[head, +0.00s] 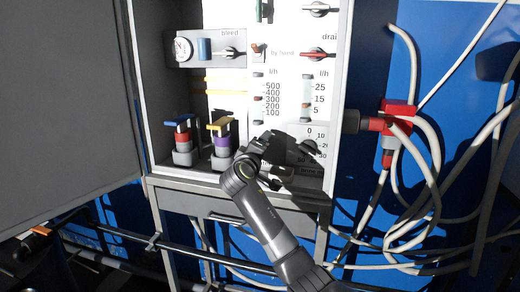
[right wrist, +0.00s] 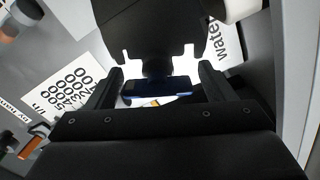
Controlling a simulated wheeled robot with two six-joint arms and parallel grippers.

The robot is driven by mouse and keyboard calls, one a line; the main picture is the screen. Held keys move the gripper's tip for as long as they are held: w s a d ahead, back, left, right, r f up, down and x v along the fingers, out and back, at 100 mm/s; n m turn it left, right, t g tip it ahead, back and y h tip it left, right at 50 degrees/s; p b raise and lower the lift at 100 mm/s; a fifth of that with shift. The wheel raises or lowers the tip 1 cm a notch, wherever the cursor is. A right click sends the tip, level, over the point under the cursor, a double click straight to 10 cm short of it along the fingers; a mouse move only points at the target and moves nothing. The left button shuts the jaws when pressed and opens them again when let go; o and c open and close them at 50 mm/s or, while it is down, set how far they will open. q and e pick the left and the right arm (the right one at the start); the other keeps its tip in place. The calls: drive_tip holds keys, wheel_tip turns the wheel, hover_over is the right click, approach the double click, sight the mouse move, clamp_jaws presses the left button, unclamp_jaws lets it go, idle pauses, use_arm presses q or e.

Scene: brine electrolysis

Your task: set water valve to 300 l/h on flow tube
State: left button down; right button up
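My right gripper (head: 268,150) is at the lower part of the white panel, below the left flow tube. In the right wrist view its two dark fingers (right wrist: 163,75) are wide apart. A blue valve handle (right wrist: 158,87) lies between them; I cannot tell whether they touch it. The word "water" is on a label (right wrist: 226,40) beside it. In the head view the gripper hides this valve. The left flow tube (head: 258,92) has an l/h scale marked 100 to 500. A small reddish float seems to sit near 300. My left gripper is not in view.
A second flow tube (head: 306,98) and a dial with a dark knob (head: 308,147) are to the right. Colored connectors (head: 182,140) stand at the left of the cabinet. A red fitting (head: 398,115) with grey hoses (head: 435,170) hangs at the right. An open grey door (head: 60,100) fills the left.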

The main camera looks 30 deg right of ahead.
drive_tip(key=shift+o, duration=0.5)
drive_tip(key=shift+r, duration=0.1)
drive_tip(key=b+v, duration=0.4)
drive_tip(key=v, duration=1.3)
drive_tip(key=shift+s+b, duration=0.25)
drive_tip(key=shift+b, duration=0.1)
drive_tip(key=shift+a, duration=0.15)
